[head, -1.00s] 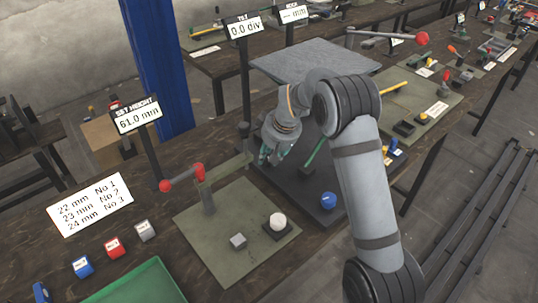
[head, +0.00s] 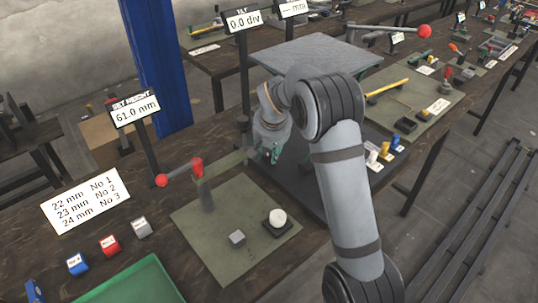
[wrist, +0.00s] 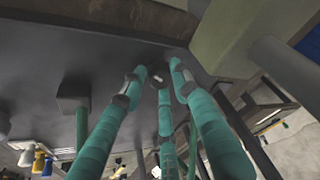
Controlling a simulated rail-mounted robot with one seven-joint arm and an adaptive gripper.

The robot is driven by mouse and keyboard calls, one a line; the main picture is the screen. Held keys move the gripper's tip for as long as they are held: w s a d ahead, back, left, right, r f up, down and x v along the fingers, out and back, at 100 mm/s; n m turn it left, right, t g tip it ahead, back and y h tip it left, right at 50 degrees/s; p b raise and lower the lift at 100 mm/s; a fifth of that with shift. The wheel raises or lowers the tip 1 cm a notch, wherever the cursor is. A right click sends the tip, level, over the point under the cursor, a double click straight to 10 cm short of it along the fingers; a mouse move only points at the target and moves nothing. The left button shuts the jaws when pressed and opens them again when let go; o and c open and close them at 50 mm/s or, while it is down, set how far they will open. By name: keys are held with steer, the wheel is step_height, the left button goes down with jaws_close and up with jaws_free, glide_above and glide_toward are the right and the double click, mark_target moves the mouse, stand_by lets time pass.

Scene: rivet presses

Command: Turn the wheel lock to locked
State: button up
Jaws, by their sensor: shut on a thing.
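My gripper (head: 272,158) has green fingers. It is low over the dark base plate of the middle press, beside the olive arm of the small press. In the wrist view the fingers of my gripper (wrist: 160,82) come close together at their tips, shut on a small part mostly hidden by them. I cannot make out clearly whether this part is the wheel lock, nor read its position. A dark block on a post (wrist: 75,100) stands apart to the left of the fingers.
A grey slab (head: 305,58) is behind my gripper. Yellow and blue pieces (head: 384,148) stand right of my arm.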

steer(key=shift+w+a+r, duration=0.25)
steer(key=shift+a+r, duration=0.05)
steer(key=o, duration=0.9)
steer(key=shift+o, duration=1)
steer(key=shift+f, duration=0.1)
steer(key=shift+s, duration=0.1)
steer(key=shift+d+f, duration=0.1)
steer(key=shift+d, duration=0.05)
steer(key=a+v, duration=0.1)
steer(key=v, duration=1.1)
steer(key=shift+d, duration=0.45)
